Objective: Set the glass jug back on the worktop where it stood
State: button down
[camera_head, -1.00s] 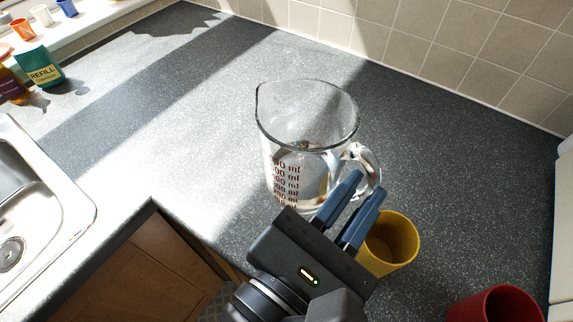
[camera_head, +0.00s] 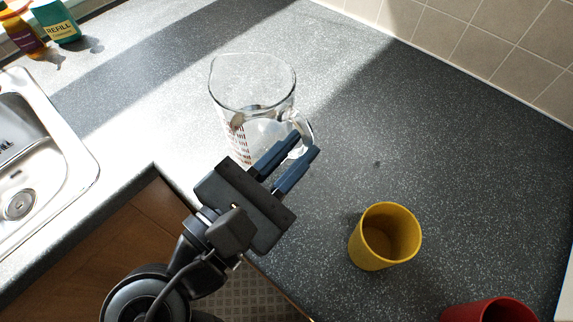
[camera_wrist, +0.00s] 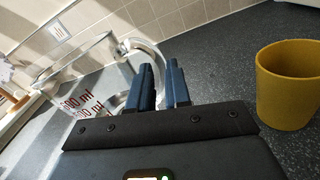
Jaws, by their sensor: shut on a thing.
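The clear glass jug (camera_head: 252,88) with red ml markings is upright over the sunlit part of the grey speckled worktop (camera_head: 400,130) in the head view. In the wrist view the jug (camera_wrist: 78,62) shows at the left, with its handle towards my fingers. My gripper (camera_head: 295,156) is shut on the jug's handle, its two blue fingers either side of it; it also shows in the wrist view (camera_wrist: 160,85). I cannot tell whether the jug's base touches the worktop.
A yellow cup (camera_head: 385,236) stands right of my gripper, and a red cup (camera_head: 492,311) is at the bottom right. The steel sink (camera_head: 60,150) is at the left. A teal refill pack (camera_head: 55,22) and an amber bottle (camera_head: 22,36) stand at the back left. Worktop behind the yellow cup is clear.

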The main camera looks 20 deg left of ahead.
jog(key=shift+w+a+f, duration=0.15)
jog(key=shift+a+f, duration=0.15)
jog(key=shift+a, duration=0.15)
jog(key=shift+f, duration=1.9)
jog(key=c, duration=1.1)
grip_release()
jog(key=shift+f, duration=0.15)
jog(key=b+v, duration=0.1)
jog(key=v, duration=1.1)
